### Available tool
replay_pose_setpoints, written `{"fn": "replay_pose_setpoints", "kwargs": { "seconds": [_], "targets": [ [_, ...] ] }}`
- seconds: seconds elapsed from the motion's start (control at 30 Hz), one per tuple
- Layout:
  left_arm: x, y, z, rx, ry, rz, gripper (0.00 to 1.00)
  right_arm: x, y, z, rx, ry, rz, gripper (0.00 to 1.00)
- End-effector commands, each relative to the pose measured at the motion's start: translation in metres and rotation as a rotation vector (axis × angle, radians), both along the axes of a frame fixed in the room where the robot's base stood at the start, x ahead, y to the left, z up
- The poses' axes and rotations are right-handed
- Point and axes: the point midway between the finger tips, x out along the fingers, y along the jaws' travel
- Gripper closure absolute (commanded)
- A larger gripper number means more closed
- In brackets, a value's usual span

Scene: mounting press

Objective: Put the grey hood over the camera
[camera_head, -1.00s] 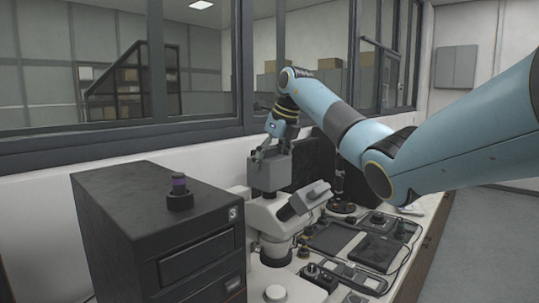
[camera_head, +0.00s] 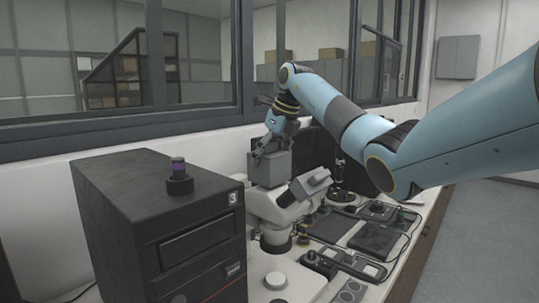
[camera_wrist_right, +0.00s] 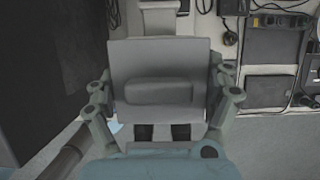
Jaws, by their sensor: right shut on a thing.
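The grey hood (camera_head: 270,169) is a box-shaped cover at the top of the white microscope (camera_head: 285,207) in the head view. In the right wrist view the hood (camera_wrist_right: 158,60) shows its flat top with a raised block. My right gripper (camera_head: 262,150) reaches it from above and is shut on it. In the right wrist view the fingers of my right gripper (camera_wrist_right: 162,100) lie along its two sides. The camera is not visible; whether the hood encloses it cannot be told. The hood's lower edge is close to the microscope head; contact is unclear. My left gripper is out of view.
A black computer tower (camera_head: 125,190) stands left of the microscope, with a small dark purple-banded part (camera_head: 179,178) on top. Dark pads, a joystick and control boxes (camera_head: 375,240) crowd the bench to the right. A window wall is close behind.

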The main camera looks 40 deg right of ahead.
Motion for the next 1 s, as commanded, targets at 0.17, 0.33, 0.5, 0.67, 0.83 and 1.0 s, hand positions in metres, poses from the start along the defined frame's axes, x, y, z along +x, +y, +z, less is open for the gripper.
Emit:
{"fn": "replay_pose_setpoints", "kwargs": {
  "seconds": [0.17,0.33,0.5,0.67,0.83,1.0],
  "targets": [
    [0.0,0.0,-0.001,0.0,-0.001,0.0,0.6,0.0,0.0,-0.003,0.0,-0.001,0.0,0.49],
    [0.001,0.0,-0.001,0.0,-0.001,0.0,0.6,0.0,0.0,-0.003,0.0,-0.001,0.0,0.49],
    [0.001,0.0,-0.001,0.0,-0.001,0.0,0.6,0.0,0.0,-0.003,0.0,0.0,0.0,0.0],
    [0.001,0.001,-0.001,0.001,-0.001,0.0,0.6,0.0,0.0,-0.003,0.0,0.0,0.0,0.0],
    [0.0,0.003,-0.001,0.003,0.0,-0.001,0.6,-0.003,-0.001,0.004,0.0,0.0,0.0,0.0],
    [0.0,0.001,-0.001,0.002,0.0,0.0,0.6,-0.014,-0.002,0.033,-0.003,-0.003,0.0,0.0]
  ]
}}
